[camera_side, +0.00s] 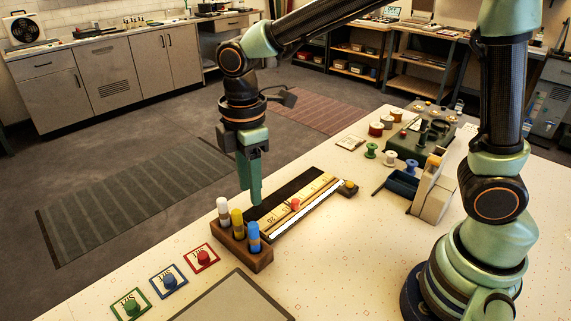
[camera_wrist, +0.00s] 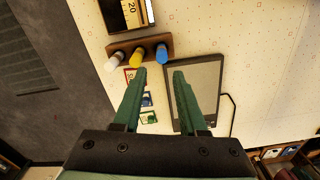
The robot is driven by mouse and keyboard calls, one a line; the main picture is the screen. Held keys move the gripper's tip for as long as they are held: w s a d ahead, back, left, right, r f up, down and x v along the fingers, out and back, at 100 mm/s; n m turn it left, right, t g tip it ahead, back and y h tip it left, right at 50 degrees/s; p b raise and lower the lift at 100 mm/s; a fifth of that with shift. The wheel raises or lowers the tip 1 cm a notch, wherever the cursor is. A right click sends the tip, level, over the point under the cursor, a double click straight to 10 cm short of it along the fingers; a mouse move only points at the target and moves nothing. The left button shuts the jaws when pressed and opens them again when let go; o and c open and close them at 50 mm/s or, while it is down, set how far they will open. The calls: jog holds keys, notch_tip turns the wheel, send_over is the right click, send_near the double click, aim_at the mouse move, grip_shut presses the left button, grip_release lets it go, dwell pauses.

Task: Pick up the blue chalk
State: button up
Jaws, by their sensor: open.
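The blue chalk (camera_side: 254,237) stands upright at the right end of a wooden holder (camera_side: 247,259), beside a yellow chalk (camera_side: 237,223) and a white chalk (camera_side: 223,211). In the wrist view the blue chalk (camera_wrist: 162,54) is ahead of the fingers, at the right end of the row. My gripper (camera_side: 250,203) is above and behind the holder in the side view. Its green fingers (camera_wrist: 160,72) are apart with nothing between them in the wrist view. Nothing hides the chalk.
A ruler tray (camera_side: 310,207) with a red knob lies behind the holder. Three framed cards with red, blue and green knobs (camera_side: 204,257) lie to the left. A flat dark panel (camera_side: 235,300) lies in front.

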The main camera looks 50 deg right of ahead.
aim_at(253, 224)
notch_tip(253, 224, down, 6)
jog(key=shift+r, duration=0.15)
jog(key=shift+s+a+f, duration=0.1)
jog(key=shift+f, duration=1.25)
jog(key=shift+s+a+f, duration=0.1)
jog(key=shift+f, duration=1.2)
grip_shut()
